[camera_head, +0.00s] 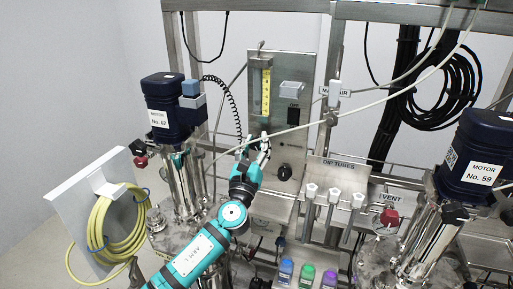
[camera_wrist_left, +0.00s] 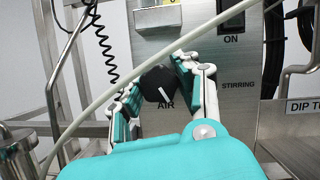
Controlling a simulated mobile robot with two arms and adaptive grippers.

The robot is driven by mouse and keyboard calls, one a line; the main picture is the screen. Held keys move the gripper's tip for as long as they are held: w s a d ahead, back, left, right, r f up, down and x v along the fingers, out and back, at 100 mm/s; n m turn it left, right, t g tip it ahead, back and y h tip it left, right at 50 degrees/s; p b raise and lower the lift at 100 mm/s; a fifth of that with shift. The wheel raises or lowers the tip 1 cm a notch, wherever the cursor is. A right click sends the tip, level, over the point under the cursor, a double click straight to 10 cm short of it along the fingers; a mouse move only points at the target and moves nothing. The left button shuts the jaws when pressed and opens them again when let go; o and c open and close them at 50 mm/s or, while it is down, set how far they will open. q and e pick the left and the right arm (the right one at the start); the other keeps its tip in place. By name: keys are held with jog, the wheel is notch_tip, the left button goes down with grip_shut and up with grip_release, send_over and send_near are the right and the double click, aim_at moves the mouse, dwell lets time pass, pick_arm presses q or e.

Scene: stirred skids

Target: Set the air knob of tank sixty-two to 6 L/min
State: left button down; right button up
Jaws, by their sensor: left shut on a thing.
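The air knob (camera_wrist_left: 158,86) is black, with a white pointer line and the label AIR under it, in the left wrist view. Its pointer slants down and slightly right. My left gripper (camera_wrist_left: 160,82) has its fingers on both sides of the knob and is shut on it. In the head view my left gripper (camera_head: 263,146) reaches the steel panel (camera_head: 256,185) beside motor No. 62 (camera_head: 168,107) and hides the knob. A flow meter with a yellow scale (camera_head: 266,92) stands above; its reading is too small to tell. My right gripper is not in view.
A pale hose (camera_head: 370,103) runs diagonally across the panel, close to my gripper. Another black knob (camera_head: 284,172) sits lower right on the panel. Dip tubes (camera_head: 333,196) stand to the right, and a yellow hose coil (camera_head: 112,220) hangs at left.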

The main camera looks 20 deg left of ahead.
pick_arm(q)
jog(key=n+y, duration=0.1)
jog(key=n, duration=0.2)
jog(key=n+g+y, duration=0.1)
jog(key=n+y, duration=0.1)
jog(key=n, duration=0.1)
jog(key=shift+n+b, duration=0.3)
jog(key=shift+n, duration=0.1)
jog(key=shift+y, duration=0.3)
jog(key=c, duration=0.9)
grip_release()
jog(key=shift+s, duration=0.1)
jog(key=shift+s+d+f, duration=0.1)
jog(key=shift+s+f, duration=0.15)
jog(key=shift+s, duration=0.05)
jog(key=v, duration=1.1)
jog(key=shift+s+r, duration=0.15)
jog(key=shift+r, duration=0.05)
